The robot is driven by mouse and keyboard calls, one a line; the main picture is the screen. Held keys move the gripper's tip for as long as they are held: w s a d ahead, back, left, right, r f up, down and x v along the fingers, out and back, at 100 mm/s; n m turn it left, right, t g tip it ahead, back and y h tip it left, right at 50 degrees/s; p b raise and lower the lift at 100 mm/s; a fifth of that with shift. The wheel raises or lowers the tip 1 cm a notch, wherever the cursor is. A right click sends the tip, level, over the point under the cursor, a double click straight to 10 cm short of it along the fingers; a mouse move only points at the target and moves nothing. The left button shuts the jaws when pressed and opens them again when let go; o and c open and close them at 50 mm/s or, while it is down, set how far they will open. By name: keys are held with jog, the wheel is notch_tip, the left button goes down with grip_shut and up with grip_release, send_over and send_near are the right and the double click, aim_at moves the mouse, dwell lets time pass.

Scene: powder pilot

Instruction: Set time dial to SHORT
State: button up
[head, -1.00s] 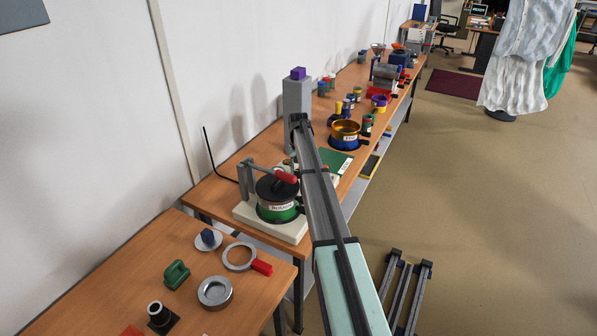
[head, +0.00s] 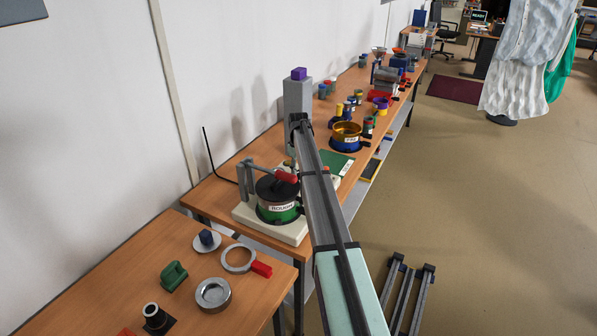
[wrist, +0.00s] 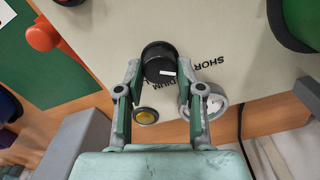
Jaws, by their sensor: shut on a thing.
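The time dial (wrist: 158,58) is a round black knob with a white pointer mark, on a cream panel in the wrist view. My gripper (wrist: 159,70) has a finger on each side of the knob and is shut on it. The printed word SHORT (wrist: 206,61) is on the panel to the right of the knob. Part of another label, partly covered, lies between them. The white mark points to the right, roughly towards the labels; its exact setting is hard to tell. In the head view my arm hides the knob.
A yellow button (wrist: 146,116) and a pale ring (wrist: 212,101) lie close to my fingers. In the head view, a green pot labelled ROUGH (head: 278,207) stands on the cream base (head: 292,233), left of my arm. A grey column (head: 297,106) stands behind.

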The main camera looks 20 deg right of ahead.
aim_at(298, 172)
dwell(0.3)
jog(key=o, duration=1.2)
jog(key=shift+c, duration=0.2)
jog(key=shift+r, duration=0.1)
notch_tip(298, 172, up, 12)
